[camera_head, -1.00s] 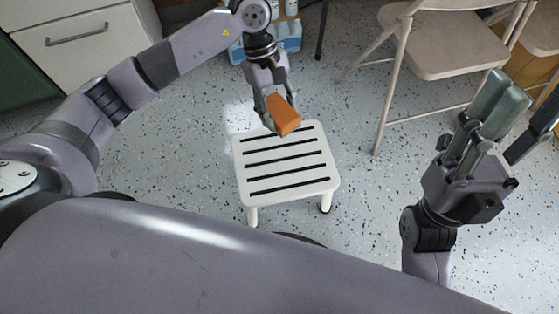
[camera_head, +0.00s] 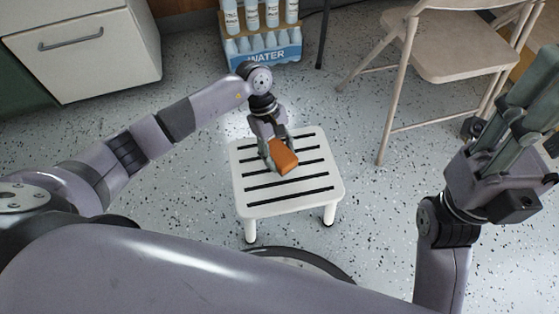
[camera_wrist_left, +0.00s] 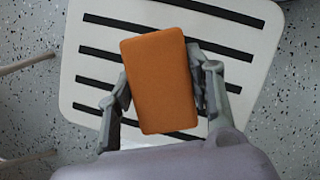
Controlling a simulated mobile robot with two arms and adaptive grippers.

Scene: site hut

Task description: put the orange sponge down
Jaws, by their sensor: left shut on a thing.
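The orange sponge (camera_head: 283,157) is a small rectangular block, held over the white slatted stool (camera_head: 241,199). My left gripper (camera_head: 276,147) is shut on it, with one finger along each long side. In the left wrist view the sponge (camera_wrist_left: 160,80) sits between the fingers, its broad face toward the camera, with the stool top (camera_wrist_left: 80,58) behind it. I cannot tell whether the sponge touches the stool. My right gripper (camera_head: 518,105) is at the right of the head view, apart from the stool, its fingers pointing up; its opening is unclear.
A beige folding chair (camera_head: 440,62) stands right of the stool. A pack of water bottles (camera_head: 265,55) is behind it. A white drawer cabinet (camera_head: 95,65) stands at the back left. The visible stool top around the sponge is clear, and speckled floor surrounds the stool.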

